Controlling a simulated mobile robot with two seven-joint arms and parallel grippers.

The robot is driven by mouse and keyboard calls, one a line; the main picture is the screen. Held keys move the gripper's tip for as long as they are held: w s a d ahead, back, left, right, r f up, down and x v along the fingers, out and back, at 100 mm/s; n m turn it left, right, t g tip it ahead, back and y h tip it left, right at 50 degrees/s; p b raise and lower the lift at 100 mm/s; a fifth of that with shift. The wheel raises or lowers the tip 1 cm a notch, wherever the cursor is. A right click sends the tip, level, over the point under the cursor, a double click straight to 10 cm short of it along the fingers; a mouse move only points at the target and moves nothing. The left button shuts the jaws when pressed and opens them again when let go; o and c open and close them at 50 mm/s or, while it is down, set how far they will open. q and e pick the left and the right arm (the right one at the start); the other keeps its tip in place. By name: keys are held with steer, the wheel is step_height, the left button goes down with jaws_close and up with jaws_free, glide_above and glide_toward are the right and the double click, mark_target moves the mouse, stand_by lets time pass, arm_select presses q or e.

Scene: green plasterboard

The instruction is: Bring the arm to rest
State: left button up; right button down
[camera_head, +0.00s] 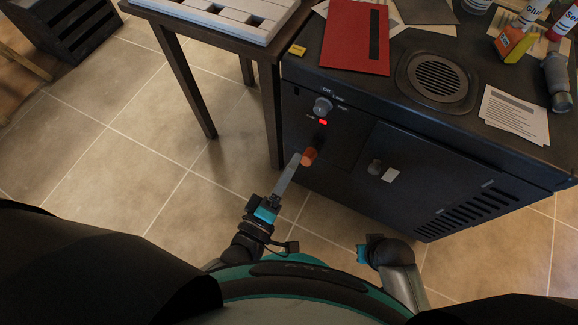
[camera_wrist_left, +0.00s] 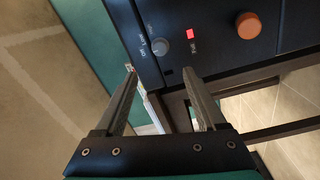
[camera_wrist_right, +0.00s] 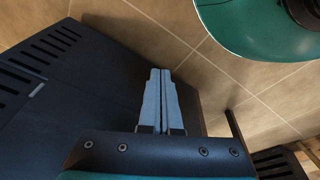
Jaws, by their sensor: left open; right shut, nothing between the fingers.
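My left gripper (camera_head: 296,157) reaches up toward the front of the black machine (camera_head: 338,120). In the left wrist view it is open (camera_wrist_left: 159,72), with nothing between its fingers. An orange knob (camera_head: 309,156) is close to its fingertips in the head view. In the left wrist view that knob (camera_wrist_left: 248,25) lies off to the right of the fingers, apart from them. My right gripper (camera_wrist_right: 161,74) is shut and empty in the right wrist view, in front of the dark machine and tiled floor. In the head view my right wrist is low, near the machine's lower front; its fingers are hard to make out.
A grey dial (camera_head: 322,106) and a lit red lamp (camera_head: 323,122) are on the machine's front. A red folder (camera_head: 355,38), papers (camera_head: 514,114) and bottles lie on its top. A dark table (camera_head: 182,14) with a pale tray stands to the left. Tiled floor (camera_head: 130,150) is clear.

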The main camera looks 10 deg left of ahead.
stand_by(0.4)
arm_select(q)
steer(key=s+a+f+m+g+y+p, duration=0.2)
steer(key=s+a+f+m+g, duration=0.3)
steer(key=f, duration=0.5)
steer(key=s+a+f+m+g+y+p, duration=0.2)
steer(key=s+a+f+m+g+p, duration=0.1)
steer(key=s+a+f+m+g, duration=0.3)
step_height(320, 180, down, 5)
steer(key=a, duration=0.2)
steer(key=shift+a+r+p, duration=0.15)
steer(key=shift+a+p, duration=0.15)
steer(key=shift+p, duration=0.1)
steer(key=s+a+f+m+g, duration=0.1)
steer(key=s, duration=0.2)
steer(key=s+a+f+m+g+y+p, duration=0.1)
steer(key=s+a, duration=0.1)
steer(key=s, duration=0.1)
steer(key=s+a+f+m+g+y, duration=0.1)
steer(key=s+a+g, duration=0.1)
steer(key=s, duration=0.1)
steer(key=shift+s+a, duration=0.1)
steer(key=shift+s, duration=0.3)
steer(key=shift+c, duration=0.3)
arm_select(e)
steer(key=s+d+f, duration=0.6)
steer(key=s+d, duration=0.1)
steer(key=s, duration=0.3)
steer(key=shift+f+h, duration=0.25)
steer(key=shift+h, duration=0.15)
